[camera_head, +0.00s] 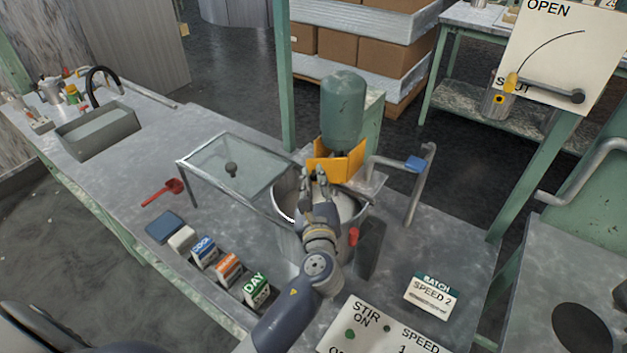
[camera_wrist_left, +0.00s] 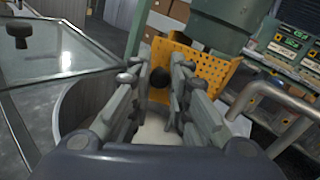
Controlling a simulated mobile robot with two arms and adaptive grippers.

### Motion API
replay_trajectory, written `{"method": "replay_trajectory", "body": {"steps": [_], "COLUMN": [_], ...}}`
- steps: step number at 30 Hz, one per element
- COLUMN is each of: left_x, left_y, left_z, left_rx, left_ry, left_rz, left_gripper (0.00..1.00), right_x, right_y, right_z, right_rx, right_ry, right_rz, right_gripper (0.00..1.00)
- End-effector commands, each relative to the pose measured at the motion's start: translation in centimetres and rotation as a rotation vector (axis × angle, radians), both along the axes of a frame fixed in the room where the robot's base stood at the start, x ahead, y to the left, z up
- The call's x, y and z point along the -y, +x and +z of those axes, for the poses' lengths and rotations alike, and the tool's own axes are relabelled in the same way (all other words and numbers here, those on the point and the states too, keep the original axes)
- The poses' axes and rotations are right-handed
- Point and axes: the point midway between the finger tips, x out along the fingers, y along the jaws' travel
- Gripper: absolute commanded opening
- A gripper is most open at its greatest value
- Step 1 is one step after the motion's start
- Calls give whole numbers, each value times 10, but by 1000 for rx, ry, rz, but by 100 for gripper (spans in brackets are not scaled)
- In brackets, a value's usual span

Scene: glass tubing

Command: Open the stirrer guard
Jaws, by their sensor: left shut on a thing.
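The orange-yellow perforated stirrer guard (camera_head: 350,163) stands below the green stirrer motor (camera_head: 343,108), above the back of a metal vessel (camera_head: 288,215). The guard (camera_wrist_left: 207,68) fills the upper middle of the left wrist view. A dark round knob (camera_wrist_left: 159,77) shows in front of it. My left gripper (camera_head: 314,177) reaches over the vessel from the front. In the left wrist view its fingers (camera_wrist_left: 162,62) stand on both sides of the knob and are shut on it. The fingers hide part of the guard. My right gripper is not in view.
A framed glass panel with a dark knob (camera_head: 231,169) lies left of the vessel. A bent metal pipe with a blue handle (camera_head: 415,163) stands at right. Several labelled blocks (camera_head: 257,290), a red scoop (camera_head: 163,193) and a batch card (camera_head: 431,295) lie on the bench.

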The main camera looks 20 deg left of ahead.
Motion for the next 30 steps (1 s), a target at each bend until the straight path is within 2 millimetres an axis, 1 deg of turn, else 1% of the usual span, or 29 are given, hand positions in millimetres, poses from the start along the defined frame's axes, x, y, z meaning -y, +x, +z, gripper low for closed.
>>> {"method": "replay_trajectory", "body": {"steps": [9, 10, 11, 12, 20, 23, 26, 29, 30], "left_x": [0, 0, 0, 0, 0, 1, 4, 12, 15], "left_y": [0, 0, 0, 0, 0, -1, -8, -23, -30], "left_z": [0, 0, 0, -1, 0, -1, -2, -2, -2], "left_rx": [-1, -1, -1, -1, -1, -1, -4, -3, -4], "left_ry": [-1, -1, -1, 0, 0, 0, -1, -1, -3], "left_rz": [1, 1, 1, 0, 0, 0, -2, -3, -2], "left_gripper": [0, 21, 28, 37, 38, 38, 38, 38, 38], "right_x": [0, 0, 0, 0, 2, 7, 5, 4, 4], "right_y": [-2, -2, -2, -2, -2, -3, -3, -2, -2], "right_z": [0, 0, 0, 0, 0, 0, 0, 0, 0], "right_rx": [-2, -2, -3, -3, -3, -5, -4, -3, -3], "right_ry": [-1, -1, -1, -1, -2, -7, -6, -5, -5], "right_rz": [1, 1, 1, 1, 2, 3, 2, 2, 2], "right_gripper": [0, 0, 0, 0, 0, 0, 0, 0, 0]}}
